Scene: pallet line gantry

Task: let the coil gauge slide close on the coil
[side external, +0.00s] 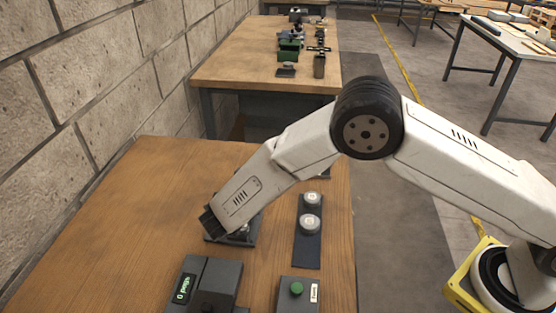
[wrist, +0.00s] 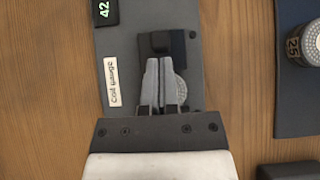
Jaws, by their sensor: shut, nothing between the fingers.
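The coil gauge (wrist: 120,60) is a grey plate with a white "Coil gauge" label, lying on the wooden bench. A dark block, which looks like its slide (wrist: 162,43), stands near the middle of the plate, right at my fingertips. A silvery round coil (wrist: 181,86) shows partly beside and under my fingers; I cannot tell whether the slide touches it. My gripper (wrist: 165,62) is shut and empty, pointing down over the gauge. In the side view my gripper (side external: 222,232) hides most of the gauge plate (side external: 252,234).
A dark strip (side external: 307,252) to the right holds two silvery round pieces (side external: 310,222); one, marked 25, shows in the wrist view (wrist: 306,45). A grey box with a green display (side external: 183,290) and a green-button box (side external: 297,290) stand in front. Bare bench lies left.

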